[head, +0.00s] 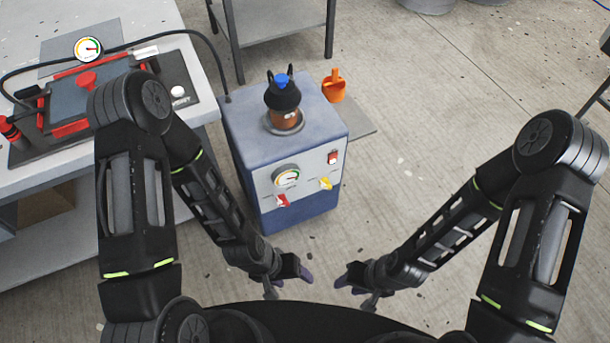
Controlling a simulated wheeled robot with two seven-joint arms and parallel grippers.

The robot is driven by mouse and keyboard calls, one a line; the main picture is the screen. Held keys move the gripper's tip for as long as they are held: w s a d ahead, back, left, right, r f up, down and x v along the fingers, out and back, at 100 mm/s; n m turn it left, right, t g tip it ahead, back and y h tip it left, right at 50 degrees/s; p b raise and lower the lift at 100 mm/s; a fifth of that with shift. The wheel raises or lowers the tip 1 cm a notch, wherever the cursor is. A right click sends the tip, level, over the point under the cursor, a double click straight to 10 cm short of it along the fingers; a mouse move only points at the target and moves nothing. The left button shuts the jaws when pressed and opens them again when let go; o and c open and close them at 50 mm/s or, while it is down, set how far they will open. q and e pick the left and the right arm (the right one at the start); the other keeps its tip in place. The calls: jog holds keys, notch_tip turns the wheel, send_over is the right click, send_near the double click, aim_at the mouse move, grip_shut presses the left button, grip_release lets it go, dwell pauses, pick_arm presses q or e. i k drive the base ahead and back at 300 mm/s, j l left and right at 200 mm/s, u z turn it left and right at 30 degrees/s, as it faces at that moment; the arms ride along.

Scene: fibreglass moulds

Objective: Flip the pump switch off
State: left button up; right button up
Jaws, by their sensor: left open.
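The pump (295,150) is a blue-grey box on the floor with a pale front panel. A small red rocker switch (333,157) sits at the panel's upper right; its on or off position is too small to tell. My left gripper (288,282) is open and empty, low in front of the pump and apart from the switch. My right gripper (354,291) is to its right, also apart from the pump; its jaws are too small and dark to read.
The panel also carries a gauge (287,177), a red lever (283,201) and a yellow lever (326,183). A jar (285,118) stands on the pump. An orange item (334,86) is behind it. A workbench (130,22) with a mould is at left.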

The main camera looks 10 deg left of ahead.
aim_at(333, 158)
jog(key=i+l, duration=0.1)
jog(key=l, duration=0.25)
jog(key=i+l, duration=0.15)
jog(key=l, duration=0.2)
jog(key=i+l+z, duration=0.1)
jog(key=l, duration=0.25)
jog(key=i+l, duration=0.15)
jog(key=l, duration=0.15)
jog(key=i+l, duration=0.15)
jog(key=l, duration=0.2)
jog(key=z, duration=0.05)
